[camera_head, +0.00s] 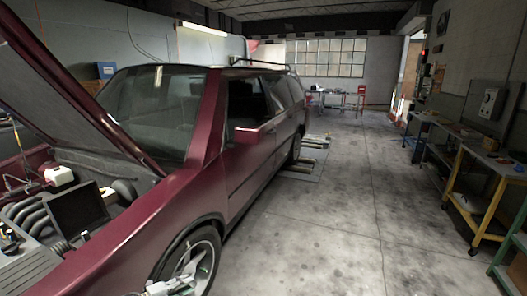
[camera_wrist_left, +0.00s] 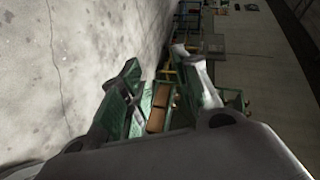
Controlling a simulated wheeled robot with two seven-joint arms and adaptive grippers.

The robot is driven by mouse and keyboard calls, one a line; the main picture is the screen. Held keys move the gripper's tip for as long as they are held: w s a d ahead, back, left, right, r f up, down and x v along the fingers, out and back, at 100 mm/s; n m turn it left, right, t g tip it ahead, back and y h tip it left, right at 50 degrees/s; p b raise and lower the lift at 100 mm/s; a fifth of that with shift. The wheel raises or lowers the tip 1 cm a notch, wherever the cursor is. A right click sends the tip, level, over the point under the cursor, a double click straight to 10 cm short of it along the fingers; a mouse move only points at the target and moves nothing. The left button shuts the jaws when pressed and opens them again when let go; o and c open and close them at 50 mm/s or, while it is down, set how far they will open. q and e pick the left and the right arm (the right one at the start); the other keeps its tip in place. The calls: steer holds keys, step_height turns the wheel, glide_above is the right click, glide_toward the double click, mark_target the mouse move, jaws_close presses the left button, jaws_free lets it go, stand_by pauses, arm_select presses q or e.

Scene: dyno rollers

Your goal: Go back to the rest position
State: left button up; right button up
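My left gripper (camera_head: 172,286) shows at the bottom edge of the head view, in front of the red car's front wheel (camera_head: 190,262). In the left wrist view the two fingers of my left gripper (camera_wrist_left: 158,64) stand apart, with nothing held between them. A green frame and a brown box (camera_wrist_left: 157,106) show beyond the gap. My right gripper is not in view.
The red car (camera_head: 245,155) with its hood raised fills the left side. A laptop (camera_head: 78,208) rests in its engine bay. Workbenches (camera_head: 485,160) line the right wall. The concrete floor (camera_head: 335,220) between is clear.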

arm_select(q)
steer(key=s+a+f+n+g+y, duration=0.1)
steer(key=s+f+n+y, duration=0.45)
steer(key=s+f, duration=0.75)
steer(key=s+f+n+y, duration=0.3)
steer(key=s+f+n, duration=0.65)
steer(key=f, duration=0.55)
steer(key=s+d+f+n+g+y, duration=0.1)
steer(key=s+f, duration=0.3)
steer(key=s, duration=0.8)
steer(key=s+d+f+n+g, duration=0.1)
steer(key=s+f+n+g, duration=0.2)
steer(key=s, duration=0.9)
steer(key=s+d+f+n+g+y, duration=0.1)
steer(key=s+f+g, duration=0.3)
steer(key=s, duration=0.8)
steer(key=shift+s+d+f+n+y, duration=0.15)
steer(key=shift+s+f+n+y, duration=0.2)
steer(key=shift+f+n, duration=0.45)
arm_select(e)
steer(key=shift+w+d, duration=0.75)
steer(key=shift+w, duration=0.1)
